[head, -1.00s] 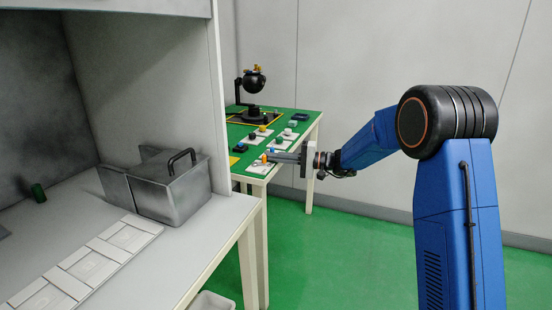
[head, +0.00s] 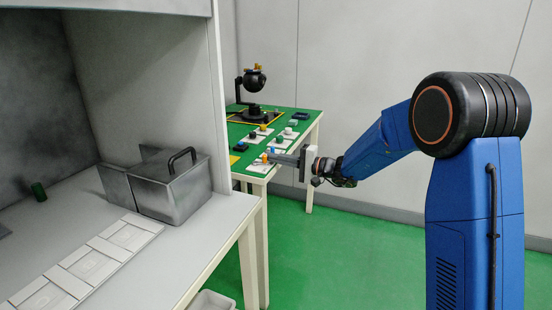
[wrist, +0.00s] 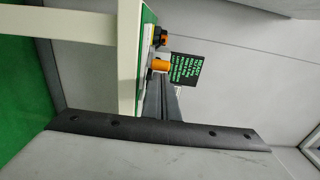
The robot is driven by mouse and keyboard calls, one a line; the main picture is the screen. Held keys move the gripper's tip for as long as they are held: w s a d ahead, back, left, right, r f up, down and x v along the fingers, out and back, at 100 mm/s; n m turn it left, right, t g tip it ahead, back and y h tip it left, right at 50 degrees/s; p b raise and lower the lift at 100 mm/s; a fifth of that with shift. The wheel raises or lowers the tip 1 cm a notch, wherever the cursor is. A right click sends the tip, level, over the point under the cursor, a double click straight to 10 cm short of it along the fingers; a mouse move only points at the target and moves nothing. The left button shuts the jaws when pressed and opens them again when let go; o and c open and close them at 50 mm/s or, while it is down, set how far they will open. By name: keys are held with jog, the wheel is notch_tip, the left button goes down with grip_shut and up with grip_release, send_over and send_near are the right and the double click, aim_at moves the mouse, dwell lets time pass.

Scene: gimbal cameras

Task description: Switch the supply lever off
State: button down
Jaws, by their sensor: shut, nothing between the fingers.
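My gripper (head: 274,157) is shut and empty at the near end of the green-topped table (head: 238,133) in the head view. Its fingertips are beside a small orange knob (head: 265,157) on a white plate, with a blue part close by. In the wrist view, the fingers (wrist: 168,84) reach toward an orange cylinder (wrist: 162,66) at the panel edge. I cannot tell whether they touch it. Nothing readable marks either as the supply lever, and its position is unclear.
Several small controls on white plates stand farther along the table. A black ball on a stand (head: 255,80) is at its back. A black sign with green text (wrist: 187,69) is just past the orange cylinder. A grey bench with a metal box (head: 172,185) stands at left.

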aim_at(265, 160)
jog(key=shift+s+a+m+t+h, duration=0.15)
jog(key=shift+s+m+t+h, duration=0.35)
jog(key=shift+s+t, duration=0.35)
jog(key=shift+s+a+m+t+h, duration=0.1)
jog(key=shift+s+m+t+h, duration=0.2)
jog(key=shift+s+m+t, duration=0.55)
jog(key=shift+s+n, duration=0.1)
jog(key=shift+n, duration=0.15)
jog(key=shift+d, duration=0.1)
